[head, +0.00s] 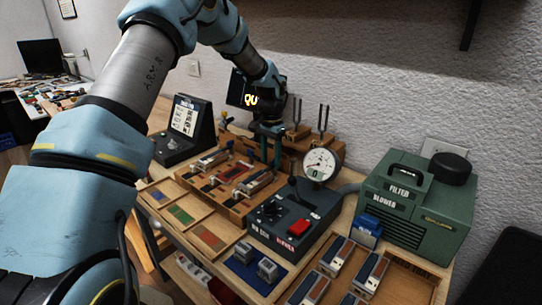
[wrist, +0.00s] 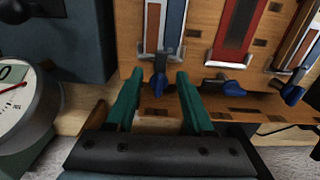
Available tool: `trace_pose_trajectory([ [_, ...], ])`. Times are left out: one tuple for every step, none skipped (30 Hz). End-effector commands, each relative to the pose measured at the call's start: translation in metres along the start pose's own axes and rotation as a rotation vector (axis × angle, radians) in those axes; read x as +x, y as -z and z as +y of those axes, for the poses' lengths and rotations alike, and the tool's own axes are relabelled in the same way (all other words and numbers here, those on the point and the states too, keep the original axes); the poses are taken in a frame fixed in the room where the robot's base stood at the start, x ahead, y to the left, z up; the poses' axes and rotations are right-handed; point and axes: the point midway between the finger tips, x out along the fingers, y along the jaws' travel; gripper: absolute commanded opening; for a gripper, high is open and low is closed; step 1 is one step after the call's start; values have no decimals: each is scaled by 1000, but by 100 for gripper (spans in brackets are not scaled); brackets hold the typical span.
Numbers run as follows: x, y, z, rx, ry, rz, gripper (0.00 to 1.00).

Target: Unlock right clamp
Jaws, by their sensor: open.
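In the wrist view, my gripper (wrist: 159,76) is open, its two green fingers apart. A blue clamp lever (wrist: 159,86) at the end of a slotted rail lies between the fingertips; I cannot tell if either finger touches it. This is the clamp nearest the gauge, the rightmost as the head view faces the board. Two more blue clamp levers, a middle one (wrist: 224,87) and a far one (wrist: 292,95), lie to the right in the wrist view. In the head view, my gripper (head: 271,160) points down at the back of the wooden board; the lever there is hard to make out.
A round dial gauge (head: 320,165) stands close to the gripper, also seen in the wrist view (wrist: 22,100). A dark control box (head: 292,222) with a red button is in front. Tuning forks (head: 323,120) stand behind. A green blower (head: 418,205) is at the right.

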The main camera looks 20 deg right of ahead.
Motion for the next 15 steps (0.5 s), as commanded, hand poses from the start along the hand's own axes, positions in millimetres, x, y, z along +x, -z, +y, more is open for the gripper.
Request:
trace_pose_trajectory([
  [1, 0, 0, 0, 0, 0, 53],
  [1, 0, 0, 0, 0, 0, 53],
  [2, 0, 0, 0, 0, 0, 53],
  [2, 0, 0, 0, 0, 0, 53],
  [2, 0, 0, 0, 0, 0, 53],
  [2, 0, 0, 0, 0, 0, 53],
  [2, 0, 0, 0, 0, 0, 53],
  [2, 0, 0, 0, 0, 0, 53],
  [2, 0, 0, 0, 0, 0, 48],
  [2, 0, 0, 0, 0, 0, 45],
  [2, 0, 0, 0, 0, 0, 42],
  [1, 0, 0, 0, 0, 0, 37],
  [1, 0, 0, 0, 0, 0, 34],
  [1, 0, 0, 0, 0, 0, 30],
  [1, 0, 0, -1, 0, 0, 26],
])
